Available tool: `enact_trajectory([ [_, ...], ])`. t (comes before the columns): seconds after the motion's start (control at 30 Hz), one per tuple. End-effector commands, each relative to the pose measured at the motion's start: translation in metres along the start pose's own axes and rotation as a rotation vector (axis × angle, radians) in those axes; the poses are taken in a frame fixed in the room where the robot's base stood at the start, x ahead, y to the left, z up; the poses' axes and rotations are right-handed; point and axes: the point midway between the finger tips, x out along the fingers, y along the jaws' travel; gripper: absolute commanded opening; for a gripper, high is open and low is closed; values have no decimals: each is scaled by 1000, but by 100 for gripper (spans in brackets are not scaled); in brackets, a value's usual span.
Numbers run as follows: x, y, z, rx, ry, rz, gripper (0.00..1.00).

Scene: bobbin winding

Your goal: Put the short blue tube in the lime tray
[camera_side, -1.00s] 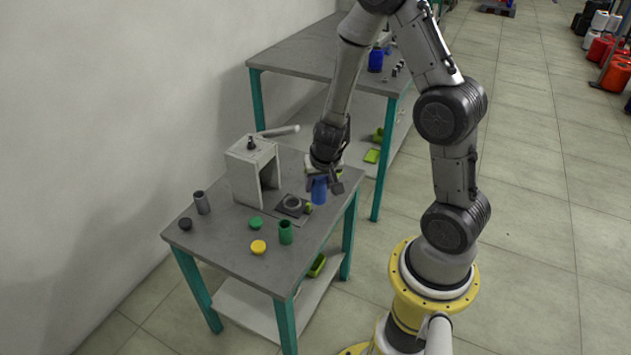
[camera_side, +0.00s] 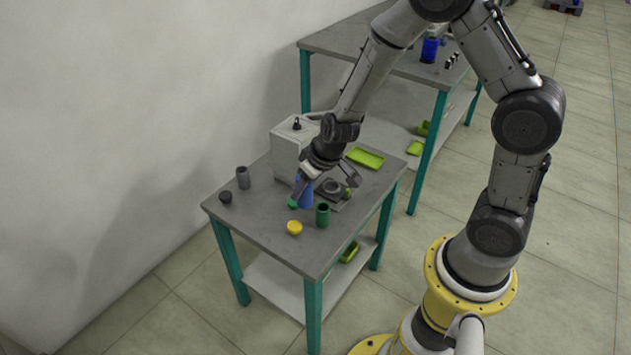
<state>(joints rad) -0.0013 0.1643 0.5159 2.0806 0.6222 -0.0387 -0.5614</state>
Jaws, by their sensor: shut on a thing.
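The short blue tube (camera_side: 306,194) is upright in my gripper (camera_side: 308,181), which is shut on it.
A green cap (camera_side: 293,204), a green tube (camera_side: 322,216) and a yellow cap (camera_side: 295,228) stand close to the blue tube. A grey tube (camera_side: 243,177) and dark cap (camera_side: 225,197) stand at left. The white machine (camera_side: 287,150) is behind. The front left tabletop is clear.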

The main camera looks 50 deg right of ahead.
Motion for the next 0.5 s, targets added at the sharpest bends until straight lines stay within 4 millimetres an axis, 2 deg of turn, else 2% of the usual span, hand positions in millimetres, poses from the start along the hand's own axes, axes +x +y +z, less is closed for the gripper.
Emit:
enact_trajectory([
  [0.23, 1, -5, 1, -64, -22, -23, 0],
  [0.5, 10, 15, -13, -32, -21, -11, 0],
])
